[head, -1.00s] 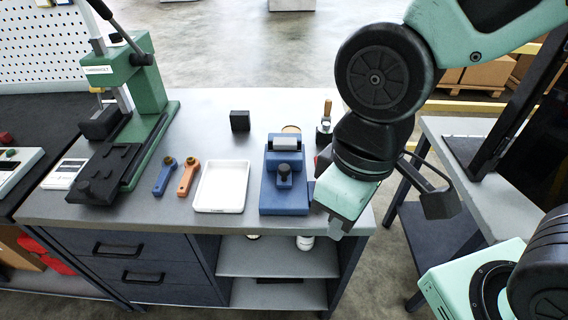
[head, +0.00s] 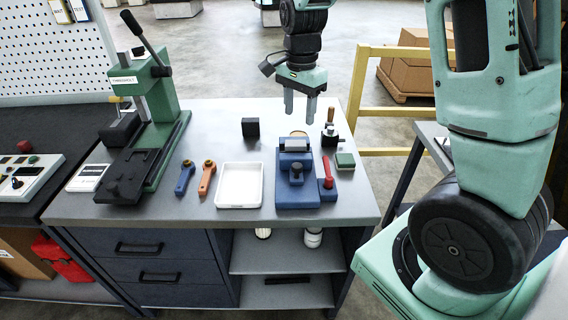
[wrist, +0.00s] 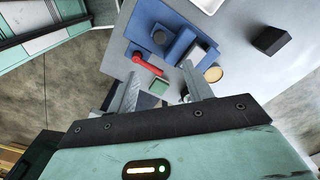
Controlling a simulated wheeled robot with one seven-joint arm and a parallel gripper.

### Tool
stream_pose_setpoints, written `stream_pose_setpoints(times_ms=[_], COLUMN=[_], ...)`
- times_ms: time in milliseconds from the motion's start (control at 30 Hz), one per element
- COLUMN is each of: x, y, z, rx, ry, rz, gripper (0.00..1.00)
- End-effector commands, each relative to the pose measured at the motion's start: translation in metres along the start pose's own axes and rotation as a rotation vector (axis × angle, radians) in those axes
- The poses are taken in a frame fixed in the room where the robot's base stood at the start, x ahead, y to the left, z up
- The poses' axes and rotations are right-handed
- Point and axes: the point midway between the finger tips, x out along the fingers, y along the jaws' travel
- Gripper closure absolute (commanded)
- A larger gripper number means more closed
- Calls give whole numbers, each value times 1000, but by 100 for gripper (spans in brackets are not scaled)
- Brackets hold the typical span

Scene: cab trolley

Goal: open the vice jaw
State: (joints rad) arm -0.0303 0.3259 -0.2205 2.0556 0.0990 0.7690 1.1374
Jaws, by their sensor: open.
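The blue vice (head: 296,190) stands near the right end of the grey workbench, with a pale jaw block (head: 294,145) at its back and a dark round knob (head: 296,172) in front. A red lever (head: 327,171) is on its right side. In the wrist view the vice (wrist: 172,38) and the red lever (wrist: 146,63) show beyond the fingers. My gripper (head: 300,107) is open and empty, pointing down above the back of the bench, behind and above the vice. It is apart from the vice and lever.
A green arbor press (head: 150,110) stands at the left. A white tray (head: 240,186), an orange tool (head: 207,178) and a blue tool (head: 185,178) lie left of the vice. A small green block (head: 345,160) and a dark block (head: 250,127) are nearby. A yellow rail (head: 362,80) stands behind.

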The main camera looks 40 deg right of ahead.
Motion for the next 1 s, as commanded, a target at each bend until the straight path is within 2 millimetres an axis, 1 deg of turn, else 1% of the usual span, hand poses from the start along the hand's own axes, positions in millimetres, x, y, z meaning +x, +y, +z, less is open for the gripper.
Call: stream_pose_setpoints(times_ms=[167, 500, 700, 900, 1000], x=[31, 102, 138, 158, 163], y=[2, 2, 2, 1, 1], z=[1, 2, 2, 2, 2], rx=[-4, -6, -6, -8, -8], ry=[-3, -4, -4, -2, -2], rz=[7, 7, 5, 2, 1], gripper=[49, 49, 49, 49, 49])
